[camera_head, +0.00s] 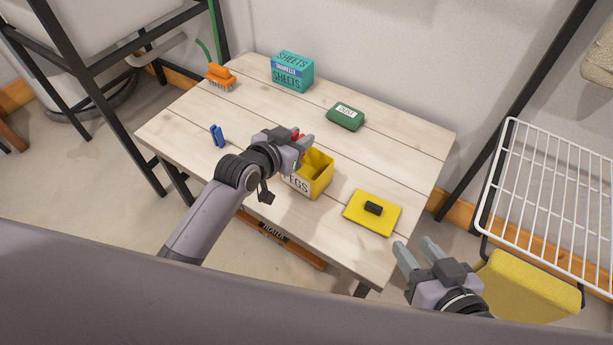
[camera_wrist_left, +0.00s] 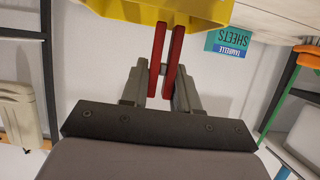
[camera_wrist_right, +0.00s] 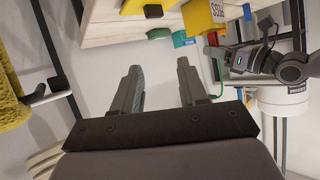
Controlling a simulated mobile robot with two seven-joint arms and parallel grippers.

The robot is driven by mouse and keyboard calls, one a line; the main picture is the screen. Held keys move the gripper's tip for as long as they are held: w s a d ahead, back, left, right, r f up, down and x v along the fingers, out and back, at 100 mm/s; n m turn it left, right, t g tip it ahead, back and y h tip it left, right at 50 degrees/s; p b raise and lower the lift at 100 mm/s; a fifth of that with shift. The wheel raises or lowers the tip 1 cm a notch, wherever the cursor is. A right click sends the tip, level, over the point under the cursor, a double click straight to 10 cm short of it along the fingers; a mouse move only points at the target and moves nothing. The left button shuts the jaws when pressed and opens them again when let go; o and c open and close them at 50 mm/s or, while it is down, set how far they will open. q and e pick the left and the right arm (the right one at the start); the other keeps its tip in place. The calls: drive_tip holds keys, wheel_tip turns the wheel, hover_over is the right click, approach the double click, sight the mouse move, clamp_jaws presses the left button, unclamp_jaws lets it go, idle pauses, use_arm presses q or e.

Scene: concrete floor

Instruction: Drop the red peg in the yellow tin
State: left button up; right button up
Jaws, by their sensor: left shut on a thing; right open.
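The red peg (camera_wrist_left: 174,62) is clamped between the fingers of my left gripper (camera_wrist_left: 160,85); in the head view only a bit of the peg (camera_head: 296,135) shows. The yellow tin (camera_head: 321,187), labelled PEGS, stands open on the table. My left gripper (camera_head: 304,144) is above the tin's back left side, with the peg apart from the table. In the left wrist view the peg's far end overlaps the tin's yellow wall (camera_wrist_left: 150,10); contact cannot be told. My right gripper (camera_head: 415,246) is open and empty beyond the table's front right edge.
A yellow lid (camera_head: 361,223) with a black knob lies right of the tin. A blue peg (camera_head: 217,136), an orange brush (camera_head: 220,76), a teal box (camera_head: 292,72) and a green tin (camera_head: 345,117) are on the table (camera_head: 400,150). A white wire rack (camera_head: 540,190) stands right.

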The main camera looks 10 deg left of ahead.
use_arm(q)
wheel_tip(320, 180, down, 2)
drive_tip(key=shift+f+b, duration=0.2)
drive_tip(key=shift+b, duration=0.8)
drive_tip(key=shift+f, duration=0.15)
use_arm(e)
drive_tip(key=shift+w+a+f+m+y, duration=0.25)
drive_tip(key=shift+a+y, duration=0.1)
drive_tip(key=shift+a, duration=0.25)
drive_tip(key=shift+w+a+f+m+y, duration=0.15)
drive_tip(key=shift+a+f+y, duration=0.15)
drive_tip(key=shift+a, duration=0.3)
drive_tip(key=shift+r, duration=0.1)
use_arm(q)
drive_tip(key=o, duration=1.1)
drive_tip(key=shift+s, duration=0.15)
drive_tip(key=shift+p+v, duration=1.45)
drive_tip(key=shift+v, duration=2)
use_arm(e)
drive_tip(key=shift+s+d+r+n+h, duration=0.15)
drive_tip(key=shift+s+d+r+h, duration=0.15)
drive_tip(key=shift+d, duration=0.35)
drive_tip(key=shift+s+d+r+n+h, duration=0.15)
drive_tip(key=shift+d+h, duration=0.2)
drive_tip(key=shift+d, duration=0.3)
